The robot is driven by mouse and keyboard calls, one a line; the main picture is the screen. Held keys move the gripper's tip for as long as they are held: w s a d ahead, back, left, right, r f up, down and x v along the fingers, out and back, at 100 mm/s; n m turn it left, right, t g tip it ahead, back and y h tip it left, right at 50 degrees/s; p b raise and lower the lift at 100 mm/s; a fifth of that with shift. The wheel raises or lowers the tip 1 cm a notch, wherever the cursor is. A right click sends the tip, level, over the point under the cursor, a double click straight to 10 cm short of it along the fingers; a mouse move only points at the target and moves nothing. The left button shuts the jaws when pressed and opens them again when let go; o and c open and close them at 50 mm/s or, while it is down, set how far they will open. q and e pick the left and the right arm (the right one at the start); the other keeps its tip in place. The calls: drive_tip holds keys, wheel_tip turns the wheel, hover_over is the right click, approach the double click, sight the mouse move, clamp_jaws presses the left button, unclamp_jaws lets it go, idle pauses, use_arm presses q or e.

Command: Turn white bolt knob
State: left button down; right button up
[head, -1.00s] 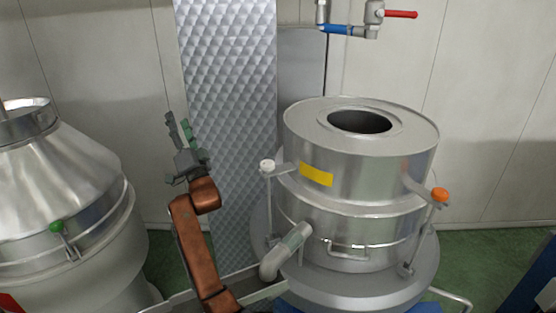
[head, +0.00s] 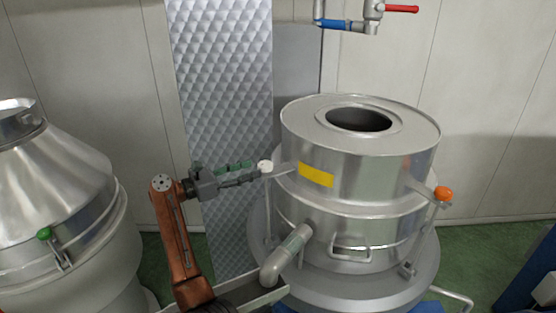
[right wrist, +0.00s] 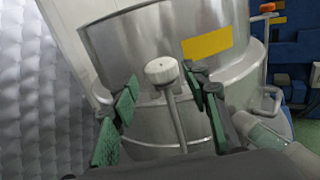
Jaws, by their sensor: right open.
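The white bolt knob (head: 265,166) sits on top of an upright swing bolt at the left side of the steel centrifuge (head: 310,148), beside its yellow label. My right gripper (head: 245,172) reaches in from the left with its fingers pointing at the knob. In the right wrist view the white knob (right wrist: 161,71) shows ahead, between and beyond the two open green-padded fingers (right wrist: 165,96). Its bolt shaft runs down between the fingers. I cannot tell whether a finger touches the knob or shaft. My left gripper is not in view.
An orange knob (head: 442,194) is on the right of the centrifuge, and a green knob (head: 44,233) is on the left machine (head: 60,190). A grey spout pipe (head: 287,254) juts out below the white knob. A red-handled valve (head: 398,8) hangs above.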

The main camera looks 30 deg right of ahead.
drive_tip(key=d+p, duration=0.6)
drive_tip(key=d, duration=0.5)
drive_tip(key=shift+d, duration=0.25)
drive_tip(key=shift+s+r, duration=0.1)
drive_tip(key=shift+c, duration=0.3)
drive_tip(key=c, duration=1.1)
